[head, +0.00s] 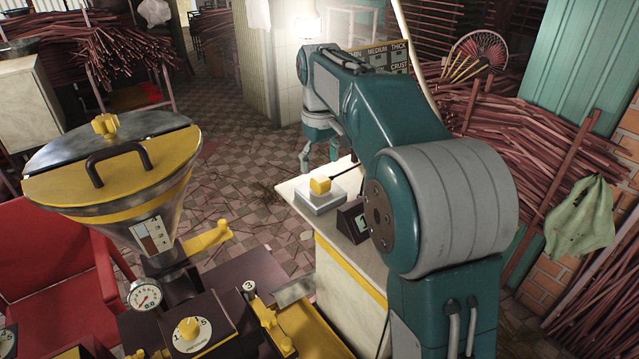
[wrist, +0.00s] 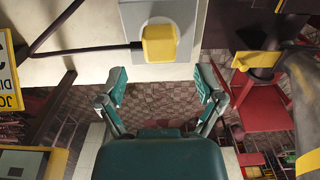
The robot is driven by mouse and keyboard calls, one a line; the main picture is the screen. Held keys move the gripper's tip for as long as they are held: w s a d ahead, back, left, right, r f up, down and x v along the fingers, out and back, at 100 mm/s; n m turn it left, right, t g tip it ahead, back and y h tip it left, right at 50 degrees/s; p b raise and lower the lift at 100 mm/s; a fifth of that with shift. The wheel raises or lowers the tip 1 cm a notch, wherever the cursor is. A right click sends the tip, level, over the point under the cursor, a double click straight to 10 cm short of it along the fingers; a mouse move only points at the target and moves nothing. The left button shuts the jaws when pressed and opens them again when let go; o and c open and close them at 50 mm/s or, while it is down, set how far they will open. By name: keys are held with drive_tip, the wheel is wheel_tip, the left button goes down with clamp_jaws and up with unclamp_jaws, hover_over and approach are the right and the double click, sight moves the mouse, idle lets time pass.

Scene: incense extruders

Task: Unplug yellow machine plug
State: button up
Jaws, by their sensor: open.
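The yellow plug (head: 320,185) sits on a pale grey socket box (head: 320,203) on top of the white counter. In the wrist view the plug (wrist: 159,43) is seated at the socket box (wrist: 178,12), and a black cable (wrist: 85,49) runs from it to the left. My gripper (head: 318,160) is above and beyond the plug in the head view. In the wrist view its two fingers (wrist: 162,88) are spread apart with nothing between them. The plug lies just past the fingertips, centred between them and apart from both.
The white counter (head: 296,192) has a dark wedge-shaped block (head: 352,221) near the socket box. A machine with a metal hopper (head: 120,165) and yellow lid stands at left, with a red chair (head: 45,262) behind. Bundled sticks (head: 520,150) fill the right side. Tiled floor (head: 240,165) lies open between.

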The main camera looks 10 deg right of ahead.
sight(320, 178)
drive_tip(key=shift+f, duration=2.5)
clamp_jaws()
drive_tip(key=shift+r, duration=0.2)
drive_tip(key=shift+r, duration=2.85)
